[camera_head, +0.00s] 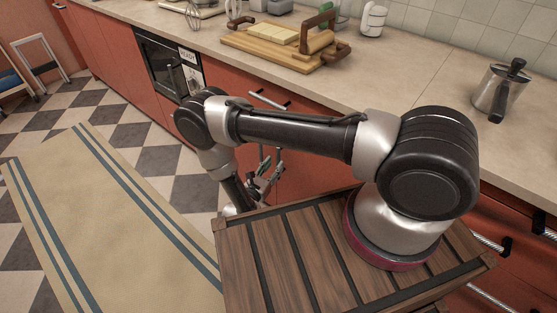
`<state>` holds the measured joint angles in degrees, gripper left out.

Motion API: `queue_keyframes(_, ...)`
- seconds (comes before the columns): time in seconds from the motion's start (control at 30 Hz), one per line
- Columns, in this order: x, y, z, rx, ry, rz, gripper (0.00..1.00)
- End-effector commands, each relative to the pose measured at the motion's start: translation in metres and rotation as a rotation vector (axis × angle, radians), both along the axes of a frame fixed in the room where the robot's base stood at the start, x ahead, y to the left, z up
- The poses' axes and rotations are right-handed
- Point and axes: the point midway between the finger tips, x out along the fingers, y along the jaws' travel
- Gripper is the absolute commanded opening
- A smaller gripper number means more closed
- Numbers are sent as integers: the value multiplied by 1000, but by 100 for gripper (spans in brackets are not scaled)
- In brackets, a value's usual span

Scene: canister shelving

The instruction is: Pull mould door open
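My gripper (268,175) hangs low in front of the red cabinet fronts, just beyond the wooden platform that carries my arm. Its two fingers look apart, with nothing visible between them. It is small and partly crowded by my wrist, so contact with a handle cannot be told. No door is plainly marked as a mould door. A dark-fronted built-in oven (168,68) with a panel reading "READY" is to the upper left and looks shut. A red cabinet front (305,135) with a bar handle (268,101) is behind my arm, partly hidden.
The countertop (420,65) holds a wooden board (275,48) with a press-like wooden device, a white canister (374,20) and a metal moka pot (500,90). A beige striped rug (110,220) lies on the open checkered floor to the left. A stool (40,62) stands far left.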

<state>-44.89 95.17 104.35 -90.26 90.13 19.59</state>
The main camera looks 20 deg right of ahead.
Motion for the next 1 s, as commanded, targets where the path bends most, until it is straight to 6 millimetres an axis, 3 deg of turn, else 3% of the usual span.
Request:
queue_keyframes(0.23, 26, -27, 0, -1, 1, -5, 36)
queue_keyframes(0.6, 32, -33, 0, -1, 1, -2, 36)
queue_keyframes(0.8, 32, -33, 0, -1, 1, -3, 2)
queue_keyframes(1.0, 32, -33, 0, 0, 1, -3, 0)
